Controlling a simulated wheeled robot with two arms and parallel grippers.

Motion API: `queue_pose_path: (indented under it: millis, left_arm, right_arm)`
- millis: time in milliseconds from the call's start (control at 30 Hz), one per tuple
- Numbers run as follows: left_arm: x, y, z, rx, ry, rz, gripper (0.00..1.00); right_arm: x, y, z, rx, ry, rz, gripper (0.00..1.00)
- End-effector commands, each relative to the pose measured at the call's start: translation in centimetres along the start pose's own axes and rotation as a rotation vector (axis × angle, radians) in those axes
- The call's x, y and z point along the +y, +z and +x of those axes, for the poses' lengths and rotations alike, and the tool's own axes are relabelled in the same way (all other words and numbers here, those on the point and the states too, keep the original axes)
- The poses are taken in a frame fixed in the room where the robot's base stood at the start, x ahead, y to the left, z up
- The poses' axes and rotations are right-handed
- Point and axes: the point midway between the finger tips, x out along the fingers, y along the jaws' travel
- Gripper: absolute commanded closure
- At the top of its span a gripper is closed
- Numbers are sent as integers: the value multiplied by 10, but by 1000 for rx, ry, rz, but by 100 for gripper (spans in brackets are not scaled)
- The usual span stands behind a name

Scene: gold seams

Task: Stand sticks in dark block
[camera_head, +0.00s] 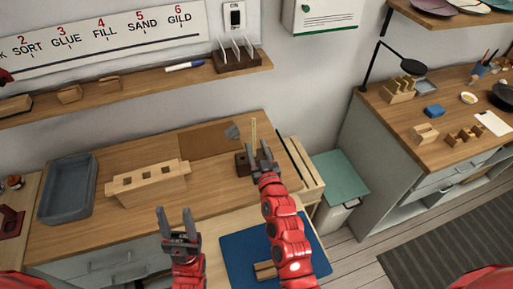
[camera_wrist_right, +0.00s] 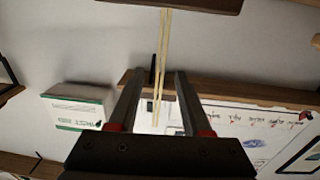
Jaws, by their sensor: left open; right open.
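The small dark block (camera_head: 243,163) stands near the back right of the wooden bench. Thin pale sticks (camera_head: 253,132) rise upright at it; the right gripper partly hides their lower ends. In the right wrist view the sticks (camera_wrist_right: 163,55) run from the dark block's edge (camera_wrist_right: 180,3) down between the fingers, with gaps on both sides. My right gripper (camera_head: 262,158) is open beside the block, and its open fingers also show in the right wrist view (camera_wrist_right: 158,100). My left gripper (camera_head: 176,222) is open and empty above the bench front.
A pale wooden block with square holes (camera_head: 147,182) and a grey tray (camera_head: 68,188) stand left. A blue mat (camera_head: 238,255) with wooden pieces lies at the front. A brown board (camera_head: 205,141) is behind. A dark rack (camera_head: 236,63) sits on the wall shelf.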

Motion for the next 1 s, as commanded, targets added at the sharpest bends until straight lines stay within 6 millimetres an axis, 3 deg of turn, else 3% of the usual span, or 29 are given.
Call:
queue_pose_path:
  millis: [567,1000]
  left_arm:
    - [0,0,0,0,0,0,50]
    - [0,0,-2,0,0,0,50]
  right_arm:
    - [0,0,-2,0,0,0,51]
    - [0,2,-40,-2,0,0,51]
